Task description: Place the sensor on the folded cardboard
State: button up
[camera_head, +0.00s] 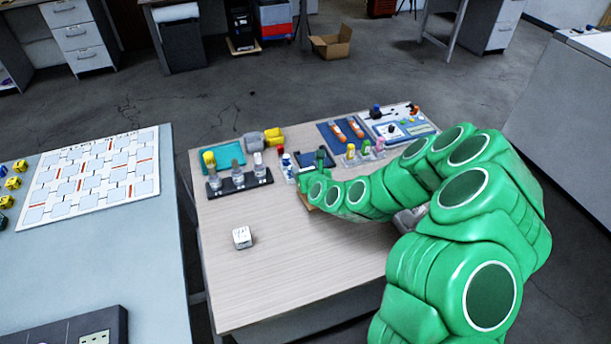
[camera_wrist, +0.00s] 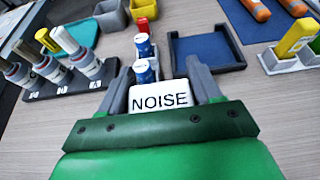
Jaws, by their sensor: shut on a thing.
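My gripper (camera_wrist: 160,95) has two grey fingers, closed on a white block labelled NOISE (camera_wrist: 160,96), which looks like the sensor. The label faces the wrist camera, and the block's underside is hidden. In the head view my gripper (camera_head: 304,179) is over the far middle of the wooden table, and the held block cannot be made out. A small brown piece (camera_head: 306,204), perhaps the folded cardboard, shows partly beneath my green arm; most of it is hidden.
Blue-labelled bottles (camera_wrist: 145,55) stand just beyond my fingers. A dark-rimmed blue tray (camera_wrist: 205,58) lies to their right. A black rack with bottles (camera_head: 240,184) is at the left. An open cardboard box (camera_head: 331,43) sits on the floor. The table's near part is mostly clear.

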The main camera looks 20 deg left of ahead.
jog(key=shift+f, duration=1.3)
jog(key=shift+f, duration=0.1)
jog(key=o, duration=1.1)
jog(key=shift+s+d, duration=0.1)
jog(key=shift+d, duration=0.05)
jog(key=shift+v, duration=3.65)
